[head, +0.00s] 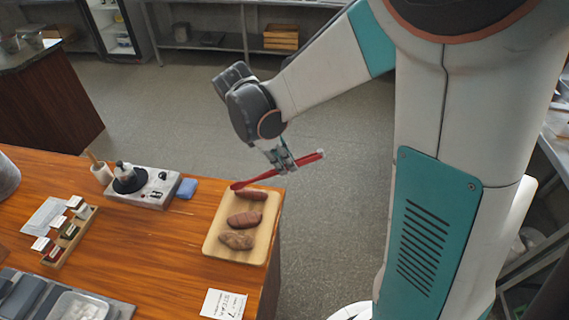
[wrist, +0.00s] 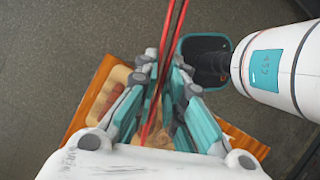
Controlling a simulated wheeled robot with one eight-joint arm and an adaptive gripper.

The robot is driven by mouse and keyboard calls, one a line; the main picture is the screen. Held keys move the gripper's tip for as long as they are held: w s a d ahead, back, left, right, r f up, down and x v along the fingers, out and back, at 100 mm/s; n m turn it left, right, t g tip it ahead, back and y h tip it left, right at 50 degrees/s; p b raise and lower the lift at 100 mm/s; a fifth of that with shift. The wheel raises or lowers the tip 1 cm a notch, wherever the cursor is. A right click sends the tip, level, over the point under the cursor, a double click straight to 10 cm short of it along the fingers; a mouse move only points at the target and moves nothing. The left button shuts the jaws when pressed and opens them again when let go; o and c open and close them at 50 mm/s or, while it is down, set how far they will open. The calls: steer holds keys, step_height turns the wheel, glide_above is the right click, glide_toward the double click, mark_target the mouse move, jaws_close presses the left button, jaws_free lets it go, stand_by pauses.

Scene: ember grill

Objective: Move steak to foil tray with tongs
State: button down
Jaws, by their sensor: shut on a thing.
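My gripper (head: 283,160) is shut on the red tongs (head: 310,159), held above the table's right end. In the wrist view, the gripper (wrist: 162,75) is around the two long red arms of the tongs (wrist: 176,25). The left end of the tongs is over the far edge of a wooden board (head: 262,244). Three brown pieces of meat lie on the board; the middle one (head: 245,218) may be the steak, but I cannot tell. A pale tray (head: 103,312) at the bottom left, partly cut off, may be the foil tray.
A burner-like device (head: 155,188), a blue sponge (head: 187,188) and a wooden rack of small containers (head: 85,226) stand on the table. A printed card (head: 223,303) lies at the front. Dark grill-like slabs (head: 25,297) are at the lower left. The table's middle is clear.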

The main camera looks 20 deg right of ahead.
steer(key=c, duration=1.8)
jaws_free()
steer(key=shift+o, duration=0.2)
